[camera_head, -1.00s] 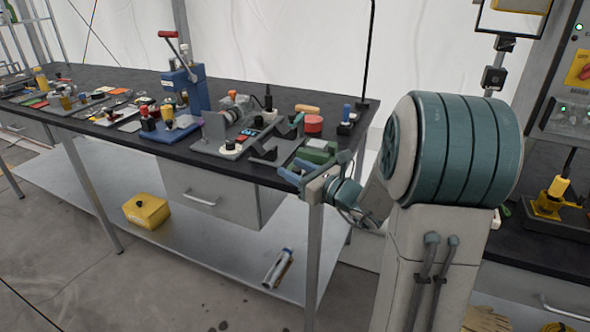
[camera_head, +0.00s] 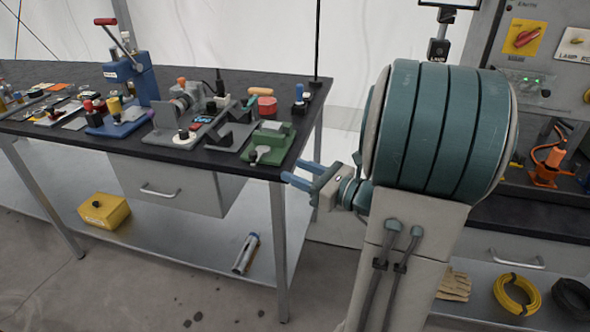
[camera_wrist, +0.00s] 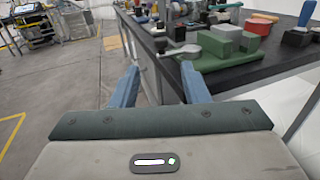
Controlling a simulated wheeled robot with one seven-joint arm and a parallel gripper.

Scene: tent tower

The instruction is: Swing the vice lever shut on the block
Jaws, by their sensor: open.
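The green vice (camera_head: 270,140) stands on the front right corner of the dark workbench. It also shows in the wrist view (camera_wrist: 236,45), beyond the right finger. A grey lever (camera_wrist: 182,51) with a dark knob sticks out at its near left side in the wrist view; the knob (camera_head: 252,157) also shows at the vice's front in the head view. I cannot clearly make out a separate block in the vice. My gripper (camera_head: 297,171) is open and empty, with blue fingers, just off the bench's right corner. In the wrist view its fingers (camera_wrist: 160,68) are apart, with nothing between them.
The dark bench top (camera_head: 215,166) has a narrow bare strip along its front edge. A yellow box (camera_head: 104,210) sits on the lower shelf. Open floor lies left in the wrist view.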

